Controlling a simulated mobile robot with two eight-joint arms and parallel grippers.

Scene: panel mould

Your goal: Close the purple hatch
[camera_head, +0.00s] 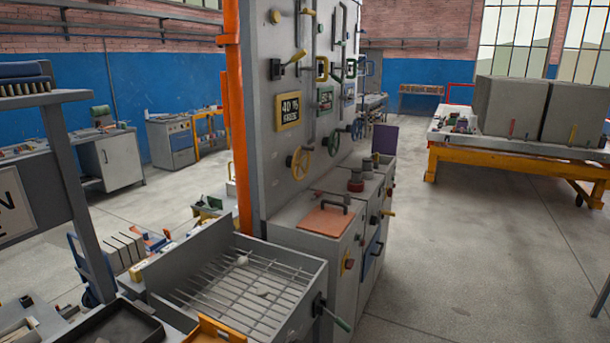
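The purple hatch (384,139) stands upright at the far end of the grey machine's counter (290,234), beyond the red-and-black knobs. It looks like a small dark purple panel, raised open. Its hinge and the opening below it are hidden or too small to make out. A salmon-coloured hatch (326,221) with a dark handle lies flat on the near end of the same counter. Neither of my grippers is in view.
A tall grey panel (283,171) with valves and gauges rises behind the counter. A grey tray with a wire rack (250,295) juts out in front. An orange-legged table (508,157) with grey blocks stands at right. The floor (455,255) right of the machine is clear.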

